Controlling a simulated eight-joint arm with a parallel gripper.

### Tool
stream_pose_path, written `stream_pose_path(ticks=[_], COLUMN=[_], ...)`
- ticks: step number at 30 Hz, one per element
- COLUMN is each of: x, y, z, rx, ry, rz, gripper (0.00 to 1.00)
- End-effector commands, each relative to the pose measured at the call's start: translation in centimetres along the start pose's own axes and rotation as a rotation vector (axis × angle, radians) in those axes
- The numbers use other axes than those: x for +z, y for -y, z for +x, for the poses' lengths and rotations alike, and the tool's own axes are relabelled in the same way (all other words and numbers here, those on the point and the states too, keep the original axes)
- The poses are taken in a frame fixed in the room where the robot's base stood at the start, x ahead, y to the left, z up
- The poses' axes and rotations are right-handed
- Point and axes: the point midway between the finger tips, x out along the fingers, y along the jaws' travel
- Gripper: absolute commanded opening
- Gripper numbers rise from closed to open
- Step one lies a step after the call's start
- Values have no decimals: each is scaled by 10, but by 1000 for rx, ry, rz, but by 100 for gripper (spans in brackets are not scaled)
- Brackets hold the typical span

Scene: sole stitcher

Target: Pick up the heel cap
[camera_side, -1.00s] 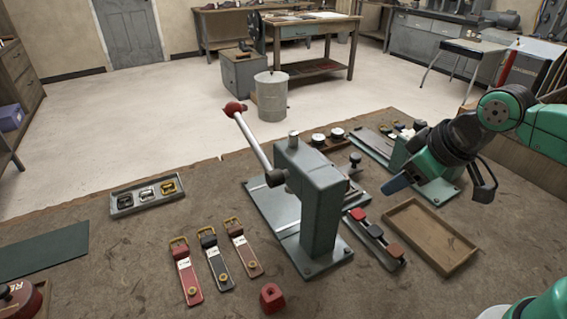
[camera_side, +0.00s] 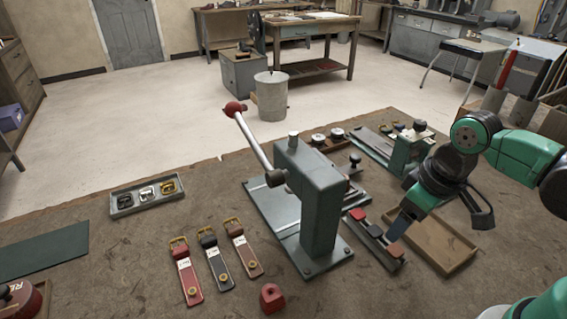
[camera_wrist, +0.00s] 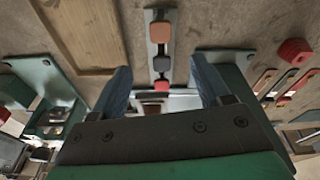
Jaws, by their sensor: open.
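A narrow grey rack (camera_side: 386,262) beside the press holds a red (camera_side: 357,214), a dark (camera_side: 375,230) and a brown block (camera_side: 396,249). A separate red block (camera_side: 271,297) with a rounded top stands on the bench at the front; it also shows in the wrist view (camera_wrist: 295,52). Which of these is the heel cap, I cannot tell for sure. My gripper (camera_side: 401,222) is open and empty above the rack. In the wrist view, my blue fingers (camera_wrist: 160,87) stand apart on either side of the rack's line, with the dark block (camera_wrist: 161,64) and red block (camera_wrist: 161,85) between them.
A green press (camera_side: 315,200) with a red-knobbed lever stands just left of the rack. An empty wooden tray (camera_side: 455,262) lies to its right. Three buckled straps (camera_side: 218,262) and a buckle tray (camera_side: 147,193) lie at the left. A smaller green fixture (camera_side: 407,150) stands behind.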

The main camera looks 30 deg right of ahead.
Motion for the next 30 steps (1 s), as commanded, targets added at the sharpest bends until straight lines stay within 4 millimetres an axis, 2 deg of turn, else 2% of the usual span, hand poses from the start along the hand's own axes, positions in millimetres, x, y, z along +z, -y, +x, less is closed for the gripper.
stream_pose_path(ticks=[5, 21, 30], x=[11, 12, 14], y=[3, 3, 3], z=[9, 48, 60], rx=[-14, -13, -12], ry=[72, 69, 68], rz=[-28, -27, -27], gripper=[70, 70, 70])
